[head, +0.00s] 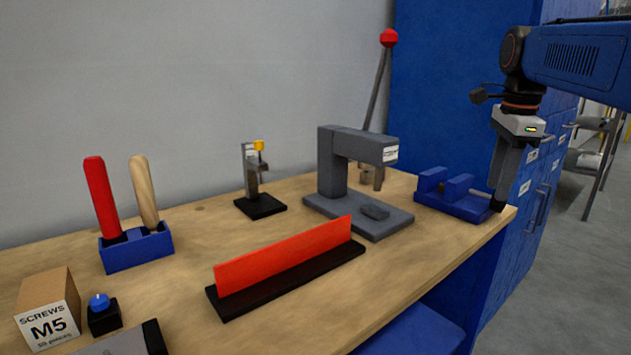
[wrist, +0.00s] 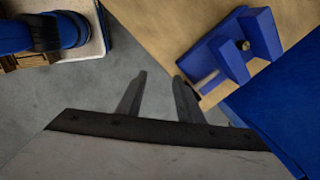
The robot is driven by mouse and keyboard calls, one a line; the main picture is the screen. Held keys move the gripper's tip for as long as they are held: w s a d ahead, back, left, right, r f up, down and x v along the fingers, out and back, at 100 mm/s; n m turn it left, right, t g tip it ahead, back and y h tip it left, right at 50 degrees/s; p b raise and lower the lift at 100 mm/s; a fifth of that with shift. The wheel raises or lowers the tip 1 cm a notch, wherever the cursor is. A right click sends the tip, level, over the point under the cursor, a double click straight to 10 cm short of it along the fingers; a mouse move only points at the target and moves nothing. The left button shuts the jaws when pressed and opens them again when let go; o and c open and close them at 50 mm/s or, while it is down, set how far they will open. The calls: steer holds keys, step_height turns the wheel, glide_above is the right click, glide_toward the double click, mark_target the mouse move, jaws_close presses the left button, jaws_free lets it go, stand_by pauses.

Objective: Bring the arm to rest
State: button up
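My gripper (head: 498,203) hangs with its fingers pointing down at the right end of the workbench (head: 185,285), beside the blue vise (head: 432,187). In the wrist view the two fingers (wrist: 160,78) stand apart with nothing between them. Grey floor shows below them, past the bench edge. The blue vise also shows in the wrist view (wrist: 222,62), to the right of the fingers and apart from them. In the head view the fingers overlap each other, so the gap does not show there.
A grey press (head: 334,175) with a red-knobbed lever stands left of the vise. A red strip on a black base (head: 285,258), a tool holder (head: 135,250) and a screw box (head: 50,310) are farther left. Blue cabinets (head: 535,195) stand behind the gripper.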

steer(key=s+a+f+n+t, duration=0.1)
steer(key=s+a+f+n, duration=0.3)
steer(key=s+f+n, duration=0.6)
steer(key=s+a+f+n+t, duration=0.2)
steer(key=s+a+f+n, duration=0.3)
steer(key=s+f+n, duration=0.5)
step_height(320, 180, down, 6)
steer(key=shift+s+a+r, duration=0.1)
steer(key=shift+s+a, duration=0.15)
steer(key=shift+s, duration=1)
